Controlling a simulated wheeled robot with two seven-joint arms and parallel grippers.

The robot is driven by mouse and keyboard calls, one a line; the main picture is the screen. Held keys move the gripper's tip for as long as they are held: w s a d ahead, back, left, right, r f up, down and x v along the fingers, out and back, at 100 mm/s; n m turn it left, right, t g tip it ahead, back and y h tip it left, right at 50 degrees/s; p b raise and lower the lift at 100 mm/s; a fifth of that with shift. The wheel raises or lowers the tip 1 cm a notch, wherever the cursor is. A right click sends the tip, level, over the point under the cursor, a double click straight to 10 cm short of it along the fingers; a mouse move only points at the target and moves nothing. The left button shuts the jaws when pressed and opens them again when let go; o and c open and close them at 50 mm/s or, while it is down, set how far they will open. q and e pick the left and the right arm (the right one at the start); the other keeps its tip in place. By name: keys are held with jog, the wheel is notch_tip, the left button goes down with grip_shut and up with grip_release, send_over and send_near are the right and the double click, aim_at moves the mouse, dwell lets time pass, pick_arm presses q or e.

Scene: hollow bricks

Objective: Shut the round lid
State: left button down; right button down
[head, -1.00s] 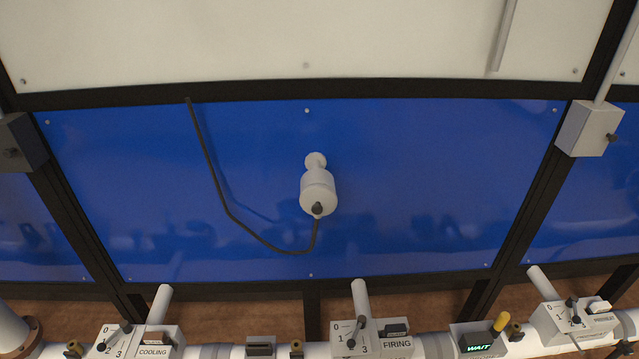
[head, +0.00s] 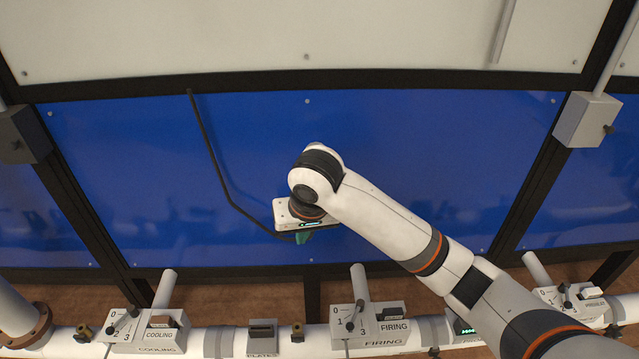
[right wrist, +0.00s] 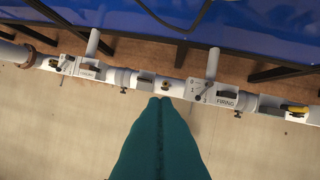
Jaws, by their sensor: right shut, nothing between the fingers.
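No round lid can be made out for sure in either view. My right gripper (head: 303,237) hangs in front of the blue panel (head: 130,170) in the head view, its arm coming in from the right. Its teal fingers are mostly hidden by the wrist. In the right wrist view the teal fingers (right wrist: 160,100) are together with nothing between them. Their tips appear over the white pipe between the COOLING box and the FIRING box (right wrist: 213,95); contact cannot be told. My left gripper is not in view.
A white pipe (head: 230,342) runs along the bottom with the COOLING box (head: 150,332), a PLATES block (head: 262,336) and the FIRING box (head: 370,325). A dark cable (head: 212,155) hangs on the panel. A grey box (head: 587,120) sits at the right frame post.

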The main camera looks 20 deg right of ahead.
jog(key=w+d+r+m+h, duration=0.1)
jog(key=w+d+r+m, duration=0.1)
jog(key=r, duration=0.3)
jog(key=w+d+r+m+h, duration=0.1)
jog(key=w+d+r, duration=0.15)
jog(key=r, duration=0.35)
jog(key=w+d+f+p, duration=0.1)
jog(key=w+f, duration=0.1)
jog(key=f, duration=0.1)
jog(key=w+d+f+p, duration=0.1)
jog(key=w+f+p, duration=0.1)
jog(key=f, duration=0.1)
jog(key=w+f+p, duration=0.1)
jog(key=w+f, duration=0.2)
jog(key=f, duration=0.1)
jog(key=shift+d, duration=0.4)
jog(key=shift+r, duration=0.1)
